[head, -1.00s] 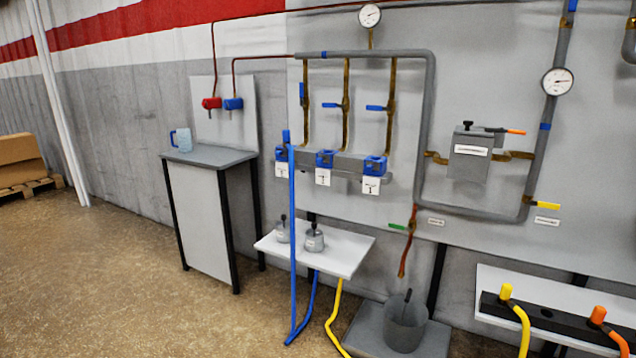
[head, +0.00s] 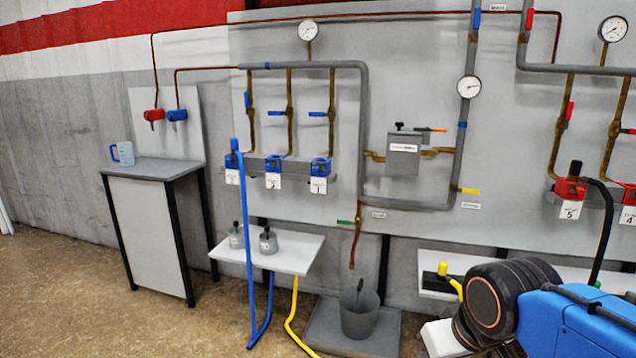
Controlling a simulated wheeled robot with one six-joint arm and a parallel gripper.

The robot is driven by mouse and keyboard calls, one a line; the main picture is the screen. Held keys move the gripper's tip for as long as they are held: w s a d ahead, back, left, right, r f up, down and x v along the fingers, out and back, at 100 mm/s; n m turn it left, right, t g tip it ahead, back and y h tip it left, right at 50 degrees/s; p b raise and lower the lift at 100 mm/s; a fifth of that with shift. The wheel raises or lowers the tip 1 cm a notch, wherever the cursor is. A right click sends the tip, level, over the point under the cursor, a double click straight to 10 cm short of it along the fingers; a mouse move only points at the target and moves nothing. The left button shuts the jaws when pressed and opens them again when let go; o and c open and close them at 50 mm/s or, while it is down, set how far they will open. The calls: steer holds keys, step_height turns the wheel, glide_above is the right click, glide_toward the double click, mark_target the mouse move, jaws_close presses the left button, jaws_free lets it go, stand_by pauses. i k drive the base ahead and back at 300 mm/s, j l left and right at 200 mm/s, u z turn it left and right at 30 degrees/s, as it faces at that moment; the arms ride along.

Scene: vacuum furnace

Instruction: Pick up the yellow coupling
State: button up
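The yellow coupling (head: 443,268) is a small upright cap at the end of a yellow hose. It stands at the left end of a low white shelf (head: 428,256), seated in a dark holder bar. Its hose bends right and passes behind my blue and black arm, at the lower right. The fingers of my gripper do not show, so I cannot see what they hold. Nothing of my arm visibly touches the coupling. Most of the holder bar is hidden behind the arm.
A small white shelf (head: 298,249) with two grey weights stands left of a grey bucket (head: 360,312) on a floor plate. Blue and yellow hoses hang to the floor. Pipes and valves cover the wall panel.

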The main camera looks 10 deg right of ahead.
mark_target(441, 276)
steer(key=i+l+z, duration=0.2)
steer(key=i, duration=0.3)
steer(key=i+z, duration=0.15)
steer(key=i, duration=0.3)
